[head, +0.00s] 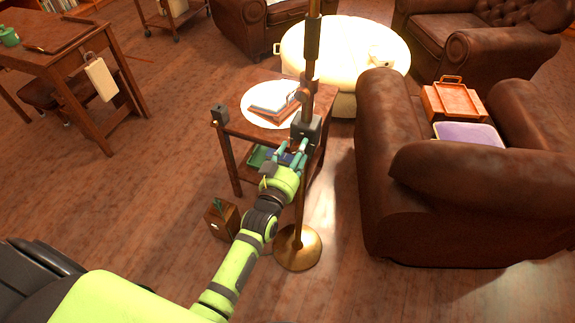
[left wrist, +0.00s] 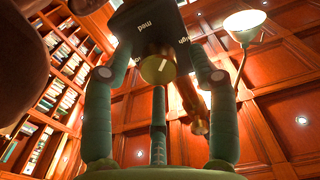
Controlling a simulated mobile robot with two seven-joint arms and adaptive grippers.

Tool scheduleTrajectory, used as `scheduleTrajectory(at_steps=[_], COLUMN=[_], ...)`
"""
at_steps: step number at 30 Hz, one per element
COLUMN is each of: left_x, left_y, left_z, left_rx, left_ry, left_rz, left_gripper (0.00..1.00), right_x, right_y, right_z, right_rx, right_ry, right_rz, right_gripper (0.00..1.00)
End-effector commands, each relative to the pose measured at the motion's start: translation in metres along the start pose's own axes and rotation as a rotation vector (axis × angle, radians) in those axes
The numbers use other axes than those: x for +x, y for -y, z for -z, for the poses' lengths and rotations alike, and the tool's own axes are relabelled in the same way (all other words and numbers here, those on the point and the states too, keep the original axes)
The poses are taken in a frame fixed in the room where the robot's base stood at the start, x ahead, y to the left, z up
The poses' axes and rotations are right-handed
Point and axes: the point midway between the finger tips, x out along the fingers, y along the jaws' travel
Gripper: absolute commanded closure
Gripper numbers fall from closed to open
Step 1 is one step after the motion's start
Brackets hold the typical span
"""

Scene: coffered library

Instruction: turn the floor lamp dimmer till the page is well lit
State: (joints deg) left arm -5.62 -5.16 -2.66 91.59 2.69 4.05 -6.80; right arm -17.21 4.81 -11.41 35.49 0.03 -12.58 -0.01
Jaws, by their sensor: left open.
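The brass floor lamp pole (head: 300,205) stands on a round base beside the side table. Its dark dimmer box (head: 306,130) is clamped to the pole. In the left wrist view, the round dimmer knob (left wrist: 157,69) has a white pointer line, and the box (left wrist: 150,22) carries the words "med" and "high". My left gripper (head: 291,150) is open just below the box, its fingers spread around the knob with visible gaps. The open book (head: 272,97) lies on the side table in a bright patch of light; its print is too small to read. My right gripper is out of view.
The side table (head: 318,150) is close behind my left gripper. A leather armchair (head: 385,130) stands to the right, holding an orange box (head: 453,100). A small wooden box (head: 222,219) is on the floor left of the lamp base. Bare floor lies at front right.

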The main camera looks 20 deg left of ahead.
Motion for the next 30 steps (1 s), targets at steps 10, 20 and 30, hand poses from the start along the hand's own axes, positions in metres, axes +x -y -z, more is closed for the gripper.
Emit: scheduleTrajectory(at_steps=[10, 20, 30], left_x=[-0.073, -0.106, -0.105], left_y=[0.000, 0.000, 0.004], left_z=[0.000, 0.002, 0.002], left_rx=[0.001, 0.001, 0.000], left_ry=[0.001, -0.006, -0.006], left_rz=[0.000, 0.000, 0.004], left_gripper=[0.42, 0.42, 0.42], right_x=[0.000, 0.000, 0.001], right_y=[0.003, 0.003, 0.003], right_z=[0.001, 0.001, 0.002], right_rx=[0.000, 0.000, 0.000], right_ry=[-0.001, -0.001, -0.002], right_rz=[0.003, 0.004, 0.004], right_gripper=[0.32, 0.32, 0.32])
